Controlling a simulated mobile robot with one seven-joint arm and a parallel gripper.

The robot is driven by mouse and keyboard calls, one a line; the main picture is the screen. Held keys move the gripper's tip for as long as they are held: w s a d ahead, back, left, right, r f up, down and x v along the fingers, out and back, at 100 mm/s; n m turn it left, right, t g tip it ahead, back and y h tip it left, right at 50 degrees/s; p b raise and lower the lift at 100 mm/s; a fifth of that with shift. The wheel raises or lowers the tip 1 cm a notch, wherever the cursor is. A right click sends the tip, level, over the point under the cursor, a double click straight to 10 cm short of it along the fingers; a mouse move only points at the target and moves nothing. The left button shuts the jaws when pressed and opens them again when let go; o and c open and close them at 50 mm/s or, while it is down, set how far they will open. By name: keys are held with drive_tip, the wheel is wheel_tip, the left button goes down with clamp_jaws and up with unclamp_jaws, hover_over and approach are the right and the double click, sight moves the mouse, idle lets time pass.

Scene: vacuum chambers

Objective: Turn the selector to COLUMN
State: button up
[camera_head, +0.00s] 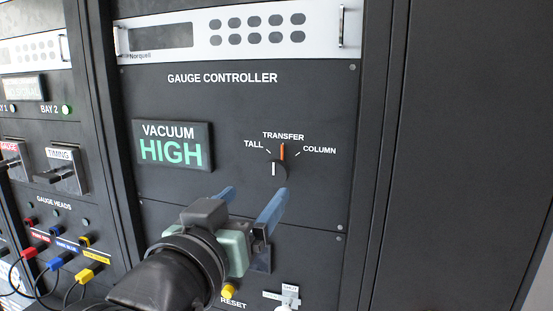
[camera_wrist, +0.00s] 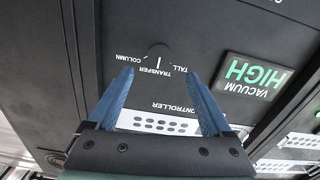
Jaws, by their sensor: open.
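In the wrist view, which is upside down, the selector (camera_wrist: 158,52) shows just beyond the gap between the open fingertips (camera_wrist: 158,73). No contact is visible.
A VACUUM HIGH display (camera_head: 172,146) is left of the selector. A yellow RESET button (camera_head: 228,291) and a small light-coloured switch (camera_head: 290,293) are below. Cables and TIMING lever (camera_head: 63,173) are at the left. The panel right of the selector is bare.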

sight(274, 174)
drive_tip(key=p+x, duration=0.3)
drive_tip(key=x, duration=0.6)
drive_tip(key=shift+w+d+p, duration=0.15)
drive_tip(key=shift+w+p, duration=0.15)
drive_tip(key=shift+p, duration=0.05)
drive_tip(key=shift+w+d+f, duration=0.1)
drive_tip(key=shift+w+d, duration=0.1)
drive_tip(key=shift+w, duration=0.5)
clamp_jaws()
